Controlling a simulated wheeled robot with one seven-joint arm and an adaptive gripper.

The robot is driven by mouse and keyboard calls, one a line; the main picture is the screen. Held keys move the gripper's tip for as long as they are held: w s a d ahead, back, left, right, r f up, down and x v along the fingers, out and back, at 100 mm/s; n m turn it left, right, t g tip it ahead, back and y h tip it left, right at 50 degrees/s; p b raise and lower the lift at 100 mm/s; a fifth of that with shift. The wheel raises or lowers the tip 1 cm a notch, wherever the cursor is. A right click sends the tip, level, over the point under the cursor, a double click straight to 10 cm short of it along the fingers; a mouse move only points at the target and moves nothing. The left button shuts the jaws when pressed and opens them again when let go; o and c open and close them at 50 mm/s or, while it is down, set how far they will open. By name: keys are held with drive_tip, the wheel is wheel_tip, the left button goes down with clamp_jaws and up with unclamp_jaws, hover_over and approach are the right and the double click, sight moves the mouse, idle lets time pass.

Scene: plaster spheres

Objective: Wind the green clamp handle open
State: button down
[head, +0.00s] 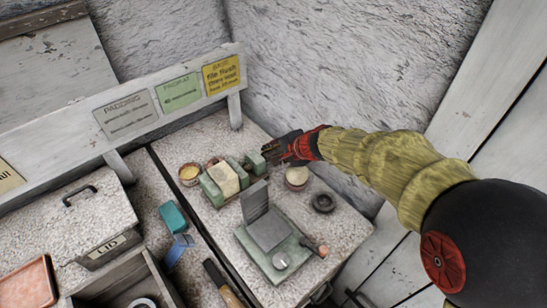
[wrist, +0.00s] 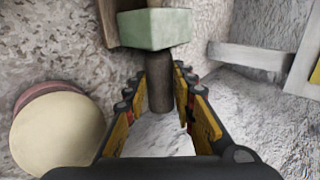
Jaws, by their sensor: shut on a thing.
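The green clamp (head: 211,190) stands near the back of the speckled worktop, with a cream block (head: 224,178) between its jaws. Its green end block (wrist: 155,29) shows at the top of the wrist view. A dark, roughly cylindrical handle (wrist: 160,82) stands out from that block towards me. My gripper (head: 268,152) reaches in from the right at the clamp's right end. In the wrist view its two yellow-and-black fingers lie on either side of the handle, shut on it. In the head view my gripper hides most of the handle.
A round pot with a pale top (head: 297,176) stands close below my gripper. A dark ring (head: 323,202) and a green-based fixture with grey plates (head: 270,232) are nearer. A yellow-topped cup (head: 189,173) stands left of the clamp. A sign rail (head: 140,98) runs behind.

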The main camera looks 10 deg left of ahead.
idle(0.5)
drive_tip(key=c, duration=1.5)
unclamp_jaws()
drive_tip(key=shift+o, duration=0.2)
drive_tip(key=g+h+p, duration=0.1)
drive_tip(key=p, duration=0.5)
drive_tip(key=shift+r, duration=0.3)
drive_tip(key=g+h+p, duration=0.1)
drive_tip(key=p, duration=1)
drive_tip(key=g+h+p, duration=0.1)
drive_tip(key=h+p, duration=0.1)
drive_tip(key=p, duration=0.8)
drive_tip(key=shift+w+a+r+g+p, duration=0.2)
drive_tip(key=shift+a+g+p, duration=0.1)
drive_tip(key=shift+g+p, duration=0.1)
drive_tip(key=p, duration=0.3)
drive_tip(key=shift+f+h, duration=0.1)
drive_tip(key=shift+h, duration=0.2)
drive_tip(key=shift+w+a+g+h+p, duration=0.1)
drive_tip(key=shift+g+h+p, duration=0.3)
drive_tip(key=shift+p, duration=0.65)
drive_tip(key=shift+w+f+g+h+p, duration=0.1)
drive_tip(key=shift+g+h+p, duration=0.45)
drive_tip(key=shift+p, duration=0.5)
